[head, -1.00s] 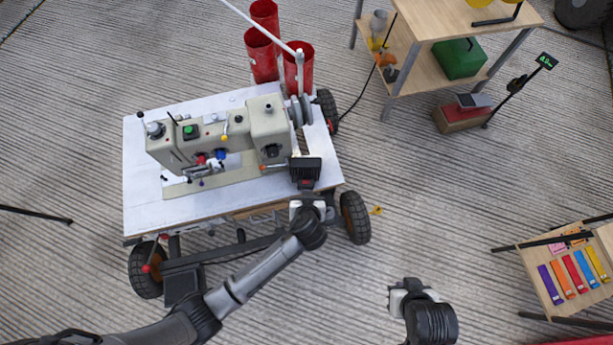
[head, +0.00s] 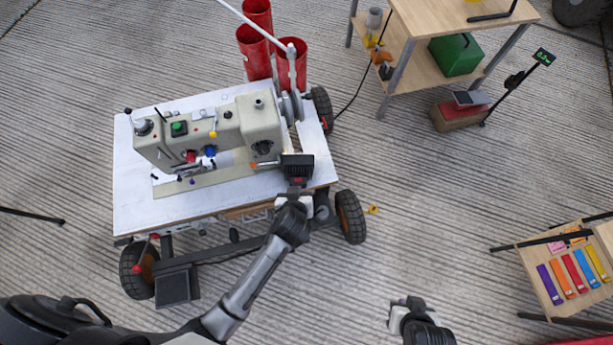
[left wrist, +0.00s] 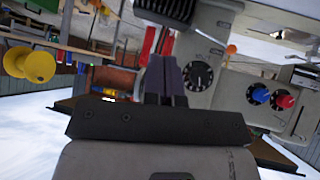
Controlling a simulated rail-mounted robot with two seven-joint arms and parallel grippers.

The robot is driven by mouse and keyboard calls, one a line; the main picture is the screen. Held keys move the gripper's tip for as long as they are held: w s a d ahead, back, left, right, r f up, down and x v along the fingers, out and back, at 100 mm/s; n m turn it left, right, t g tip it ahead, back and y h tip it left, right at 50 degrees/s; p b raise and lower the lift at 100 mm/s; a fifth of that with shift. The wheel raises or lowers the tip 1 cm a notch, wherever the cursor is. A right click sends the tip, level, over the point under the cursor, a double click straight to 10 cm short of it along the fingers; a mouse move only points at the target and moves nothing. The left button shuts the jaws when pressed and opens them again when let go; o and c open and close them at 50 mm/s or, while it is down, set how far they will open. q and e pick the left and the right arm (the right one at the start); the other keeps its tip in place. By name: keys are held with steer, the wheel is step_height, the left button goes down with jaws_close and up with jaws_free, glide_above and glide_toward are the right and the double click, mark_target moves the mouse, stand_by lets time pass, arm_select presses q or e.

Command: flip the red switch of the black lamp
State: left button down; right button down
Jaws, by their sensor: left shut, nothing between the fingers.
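The black lamp (head: 297,165) is a small dark box at the right front corner of the white table (head: 140,205), beside the sewing machine. A small red part, apparently its switch (head: 298,180), shows on its near side. My left gripper (head: 295,192) is shut and empty, with its tips right at this near side; I cannot tell whether they touch. In the left wrist view the shut fingers (left wrist: 165,78) point at the scene below a dark block. The red switch cannot be made out surely there. My right gripper (head: 404,303) hangs over bare floor, away from the lamp; its jaw opening is unclear.
The beige sewing machine (head: 205,135) stands close left of the lamp. Red tubes (head: 253,55) and a pale pole (head: 245,20) are behind it. A wooden shelf (head: 455,20) stands at the back right. The floor between is mostly clear.

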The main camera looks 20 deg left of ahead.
arm_select(q)
steer(key=shift+s, duration=0.1)
steer(key=b, duration=0.5)
glide_above(301, 178)
steer(key=s, duration=0.2)
steer(key=f, duration=0.7)
steer(key=shift+s+d+f, duration=0.15)
steer(key=shift+d+f, duration=0.05)
steer(key=shift+f, duration=0.05)
step_height(301, 178, down, 2)
steer(key=shift+d+b, duration=0.15)
steer(key=shift+b, duration=0.7)
steer(key=shift+d+f+b, duration=0.1)
steer(key=shift+f+b, duration=0.2)
steer(key=shift+f, duration=0.4)
